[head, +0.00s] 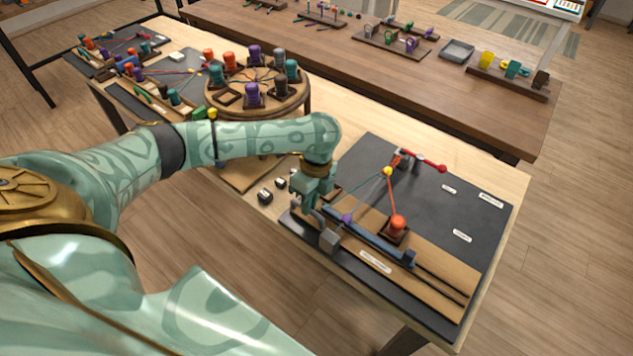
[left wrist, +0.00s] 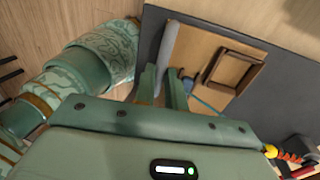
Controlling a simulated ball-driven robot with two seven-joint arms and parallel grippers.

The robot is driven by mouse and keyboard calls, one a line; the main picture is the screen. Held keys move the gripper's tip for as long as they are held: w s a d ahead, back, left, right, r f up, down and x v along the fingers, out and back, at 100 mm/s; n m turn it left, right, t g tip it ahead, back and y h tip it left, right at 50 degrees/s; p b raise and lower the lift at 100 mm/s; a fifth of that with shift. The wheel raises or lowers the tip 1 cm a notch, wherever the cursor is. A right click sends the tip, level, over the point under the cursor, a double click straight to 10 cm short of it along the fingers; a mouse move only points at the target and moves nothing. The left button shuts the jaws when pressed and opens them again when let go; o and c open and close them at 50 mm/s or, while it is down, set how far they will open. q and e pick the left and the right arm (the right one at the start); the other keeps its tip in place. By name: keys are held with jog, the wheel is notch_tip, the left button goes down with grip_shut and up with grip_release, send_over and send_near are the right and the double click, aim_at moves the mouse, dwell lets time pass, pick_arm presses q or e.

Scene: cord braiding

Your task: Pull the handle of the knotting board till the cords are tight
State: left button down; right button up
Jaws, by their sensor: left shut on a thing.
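The knotting board (head: 440,215) is a dark panel with a wooden strip at the table's right end. A teal cord (head: 368,193) and an orange cord (head: 392,195) run from a yellow bead (head: 388,171) toward a purple piece (head: 347,218) and a red bobbin (head: 397,222). Both cords look straight. My left gripper (head: 312,207) is at the board's near left end, beside a blue bar (head: 370,237). In the left wrist view its fingers (left wrist: 162,88) are shut on a grey handle (left wrist: 171,48). The grip itself is partly hidden in the head view. My right gripper is out of view.
A grey block (head: 330,238) sits near my gripper. A round wooden stand (head: 260,100) with several bobbins is to the left.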

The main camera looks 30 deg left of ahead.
pick_arm(q)
jog(key=shift+s+r, duration=0.15)
jog(key=shift+s, duration=0.1)
jog(key=shift+f, duration=0.25)
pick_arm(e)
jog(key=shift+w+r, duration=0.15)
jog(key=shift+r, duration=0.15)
pick_arm(q)
jog(key=c, duration=1.5)
grip_release()
jog(key=shift+s, duration=0.1)
jog(key=shift+o, duration=0.2)
jog(key=shift+r, duration=0.1)
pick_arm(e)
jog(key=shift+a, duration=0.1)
